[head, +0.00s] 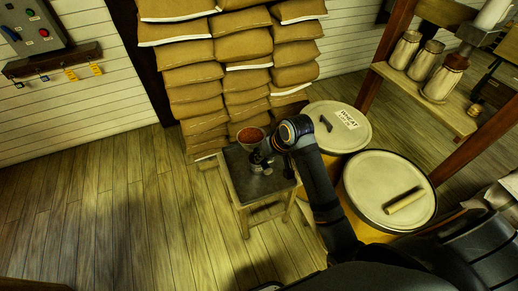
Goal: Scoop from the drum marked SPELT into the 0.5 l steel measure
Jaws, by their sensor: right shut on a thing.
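My right arm reaches from the lower right to a small dark-topped table (238,178). My right gripper (263,156) is above this table, seen small and partly hidden by its own wrist. It is shut on a small round vessel (250,135) with reddish-brown contents, open side up. I cannot tell whether this is the scoop or the steel measure. One drum (345,120) has a pale lid marked WHEAT. A second drum (380,178) in front of it has a pale lid with a wooden bar on it and no readable mark. No SPELT mark is readable. My left gripper is out of view.
Stacked brown sacks (235,80) stand behind the table. A wall panel (30,25) and a rack with tags (52,60) are at the upper left. The plank floor (90,220) at left is clear.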

